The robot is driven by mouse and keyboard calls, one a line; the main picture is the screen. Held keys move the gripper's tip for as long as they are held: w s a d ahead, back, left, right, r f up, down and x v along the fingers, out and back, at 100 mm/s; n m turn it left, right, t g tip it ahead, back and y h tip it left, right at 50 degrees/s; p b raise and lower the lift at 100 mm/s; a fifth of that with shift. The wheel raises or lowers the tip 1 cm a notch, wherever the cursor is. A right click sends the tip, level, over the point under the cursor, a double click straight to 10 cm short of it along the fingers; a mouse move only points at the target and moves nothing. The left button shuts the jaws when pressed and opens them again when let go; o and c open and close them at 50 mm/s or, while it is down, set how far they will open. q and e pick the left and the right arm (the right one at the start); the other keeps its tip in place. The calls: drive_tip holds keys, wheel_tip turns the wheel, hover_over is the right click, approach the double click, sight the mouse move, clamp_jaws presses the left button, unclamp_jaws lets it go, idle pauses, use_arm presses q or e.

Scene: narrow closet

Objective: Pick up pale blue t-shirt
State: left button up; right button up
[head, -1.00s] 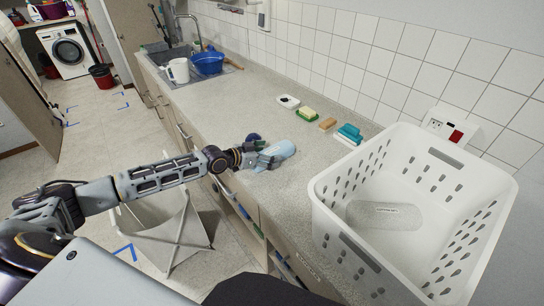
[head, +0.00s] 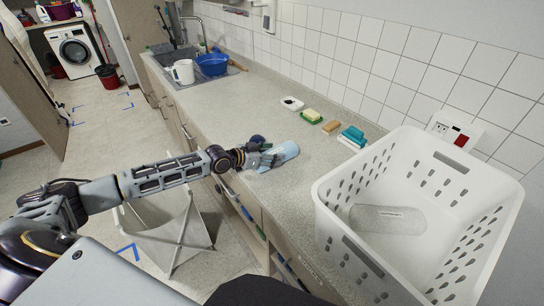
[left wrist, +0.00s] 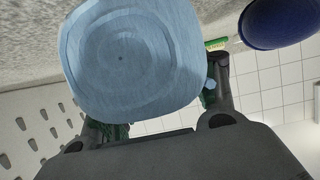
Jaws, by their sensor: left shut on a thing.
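The pale blue t-shirt (head: 286,151) is a compact roll on the grey counter in the head view. Its round end, with a spiral of folds, fills the upper middle of the left wrist view (left wrist: 125,58). My left gripper (head: 268,158) is shut on the t-shirt, with its fingers (left wrist: 160,100) on either side of the roll. The roll hides part of the fingers. I cannot tell whether the roll still touches the counter. My right gripper is not in view.
A white laundry basket (head: 345,205) stands on the counter to the right. A dark blue round thing (left wrist: 280,22) is close to the gripper. Soap, sponges and a teal brush (head: 352,134) lie along the wall.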

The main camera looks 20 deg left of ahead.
sight(271, 153)
use_arm(q)
wheel_tip(271, 153, up, 8)
drive_tip(key=shift+f, duration=0.1)
drive_tip(key=shift+r, duration=0.8)
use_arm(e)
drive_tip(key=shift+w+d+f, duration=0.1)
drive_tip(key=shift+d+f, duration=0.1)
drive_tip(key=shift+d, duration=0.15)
